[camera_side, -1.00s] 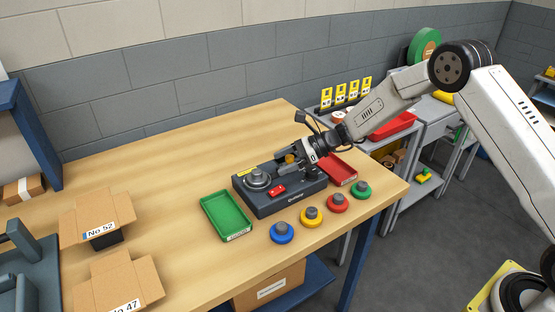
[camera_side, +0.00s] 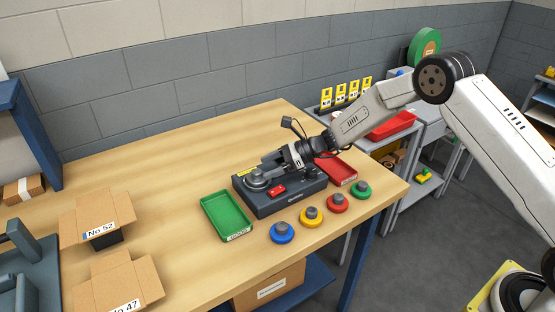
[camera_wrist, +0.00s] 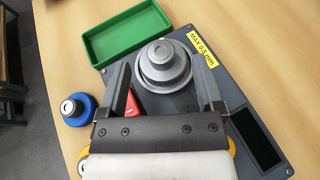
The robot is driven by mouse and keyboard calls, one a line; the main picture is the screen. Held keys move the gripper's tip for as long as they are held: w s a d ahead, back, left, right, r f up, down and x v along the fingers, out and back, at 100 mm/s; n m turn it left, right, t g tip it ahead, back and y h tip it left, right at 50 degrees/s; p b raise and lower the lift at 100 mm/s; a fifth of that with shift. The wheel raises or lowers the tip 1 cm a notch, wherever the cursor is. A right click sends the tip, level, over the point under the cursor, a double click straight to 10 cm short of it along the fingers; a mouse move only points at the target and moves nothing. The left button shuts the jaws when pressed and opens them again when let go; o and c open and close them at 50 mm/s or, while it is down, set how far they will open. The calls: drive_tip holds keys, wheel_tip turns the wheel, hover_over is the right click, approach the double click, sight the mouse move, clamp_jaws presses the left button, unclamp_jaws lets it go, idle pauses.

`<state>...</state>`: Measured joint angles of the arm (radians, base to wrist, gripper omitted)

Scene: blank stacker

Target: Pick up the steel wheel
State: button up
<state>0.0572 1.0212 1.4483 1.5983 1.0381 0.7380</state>
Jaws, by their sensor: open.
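The steel wheel (camera_wrist: 165,66) is a grey stepped disc with a round knob on top. It lies flat on the left part of the dark grey machine (camera_side: 292,198). In the side view the wheel (camera_side: 256,182) is partly hidden by my gripper (camera_side: 268,166). My gripper is open and empty; in the wrist view its two fingers (camera_wrist: 160,72) reach forward on either side of the wheel's near part. I cannot tell whether the fingers touch it or how far above the machine they are.
A green tray (camera_side: 205,212) stands left of the machine and a red tray (camera_side: 349,176) right of it. Blue (camera_side: 282,238), yellow (camera_side: 312,222), red (camera_side: 337,208) and green (camera_side: 362,194) knobbed discs line the front. A red switch (camera_side: 276,190) sits on the machine.

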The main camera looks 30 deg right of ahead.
sight(260, 171)
drive_tip(key=shift+x, duration=2.15)
drive_tip(key=shift+d+f, duration=0.1)
clamp_jaws()
